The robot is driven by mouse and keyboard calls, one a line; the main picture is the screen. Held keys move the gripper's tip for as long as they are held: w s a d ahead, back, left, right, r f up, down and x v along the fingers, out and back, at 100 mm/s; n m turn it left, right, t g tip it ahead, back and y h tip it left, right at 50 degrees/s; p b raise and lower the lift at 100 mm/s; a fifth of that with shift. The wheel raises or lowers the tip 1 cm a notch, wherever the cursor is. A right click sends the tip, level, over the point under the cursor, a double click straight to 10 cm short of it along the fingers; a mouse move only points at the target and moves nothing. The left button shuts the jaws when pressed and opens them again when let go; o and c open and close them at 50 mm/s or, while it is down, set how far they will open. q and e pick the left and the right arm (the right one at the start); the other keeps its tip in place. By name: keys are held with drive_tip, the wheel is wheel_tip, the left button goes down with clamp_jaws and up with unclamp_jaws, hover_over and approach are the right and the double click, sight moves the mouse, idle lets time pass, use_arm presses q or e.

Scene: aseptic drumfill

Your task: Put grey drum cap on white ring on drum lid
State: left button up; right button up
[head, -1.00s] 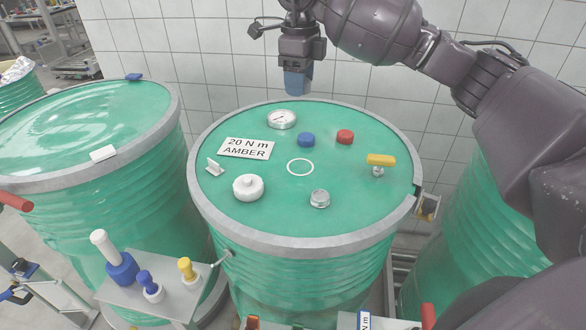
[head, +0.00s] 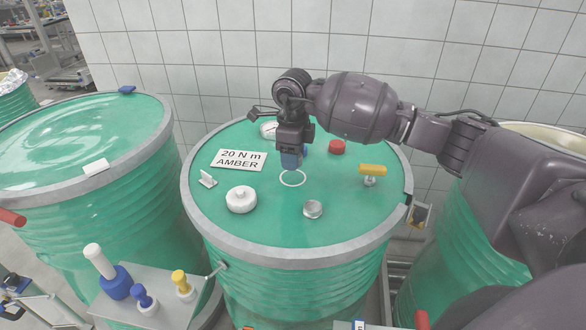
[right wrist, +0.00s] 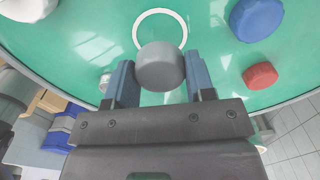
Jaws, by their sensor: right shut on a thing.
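My right gripper (head: 291,167) points down over the middle drum lid (head: 270,228), just behind the white ring (head: 293,178). In the right wrist view its two blue fingers (right wrist: 160,85) are shut on the grey drum cap (right wrist: 161,66). The cap overlaps the near edge of the white ring (right wrist: 181,18) in that view, and most of the ring's inside is bare green. The fingers hide the cap in the head view. The gap between cap and lid cannot be told exactly. My left gripper is not in view.
On the lid are a white knobbed cap (head: 241,200), a silver cap (head: 313,209), a red cap (head: 337,147), a yellow-handled valve (head: 372,170), a partly hidden gauge (head: 267,130), a blue cap (right wrist: 257,18) and an AMBER label (head: 238,159). A tool shelf (head: 185,305) stands in front.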

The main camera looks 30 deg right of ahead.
sight(293, 178)
drive_tip(key=shift+f, duration=2.3)
drive_tip(key=shift+f, duration=0.15)
drive_tip(key=o, duration=1.1)
